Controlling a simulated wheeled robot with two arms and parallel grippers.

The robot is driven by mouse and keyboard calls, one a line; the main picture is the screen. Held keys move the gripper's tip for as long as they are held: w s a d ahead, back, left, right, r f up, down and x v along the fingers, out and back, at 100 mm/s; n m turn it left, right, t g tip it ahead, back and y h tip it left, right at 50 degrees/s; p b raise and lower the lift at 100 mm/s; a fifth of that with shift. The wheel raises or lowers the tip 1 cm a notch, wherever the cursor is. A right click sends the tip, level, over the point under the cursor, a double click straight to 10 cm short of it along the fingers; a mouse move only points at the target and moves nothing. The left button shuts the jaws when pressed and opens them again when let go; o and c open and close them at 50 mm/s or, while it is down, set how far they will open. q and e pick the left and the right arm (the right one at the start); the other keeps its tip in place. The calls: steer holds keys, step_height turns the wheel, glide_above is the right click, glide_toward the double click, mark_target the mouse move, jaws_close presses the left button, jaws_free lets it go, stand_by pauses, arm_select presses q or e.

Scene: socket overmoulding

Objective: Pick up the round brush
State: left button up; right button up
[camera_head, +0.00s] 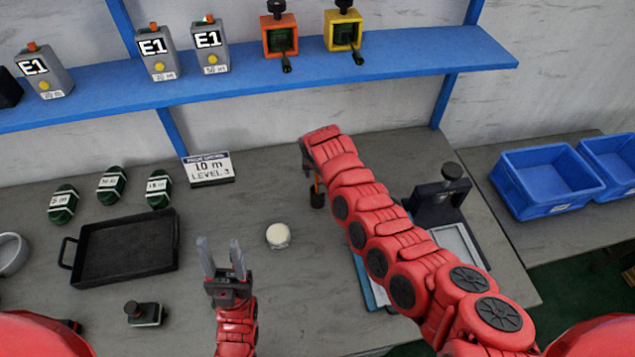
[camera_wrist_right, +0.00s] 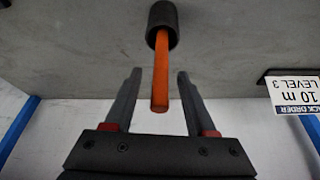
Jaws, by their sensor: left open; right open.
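The round brush has an orange handle and a dark cylindrical head. In the right wrist view the brush (camera_wrist_right: 161,70) stands out from the grey table, its handle end lined up between my right gripper's fingers. My right gripper (camera_wrist_right: 159,75) is open, one finger on each side of the handle with a gap at both sides. In the head view the brush (camera_head: 317,198) is mostly hidden by my right arm, and the right gripper's fingers are hidden too. My left gripper (camera_head: 221,254) is open and empty over the table, left of a round white-topped item (camera_head: 278,235).
A black tray (camera_head: 126,250) and several green coils (camera_head: 111,184) lie left. An order sign (camera_head: 208,168) stands at the back. A dark press-like device (camera_head: 438,200) stands right of my right arm. Blue bins (camera_head: 548,180) are far right. A blue shelf (camera_head: 250,78) spans above.

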steer(key=shift+f, duration=0.1)
jaws_close()
stand_by(0.3)
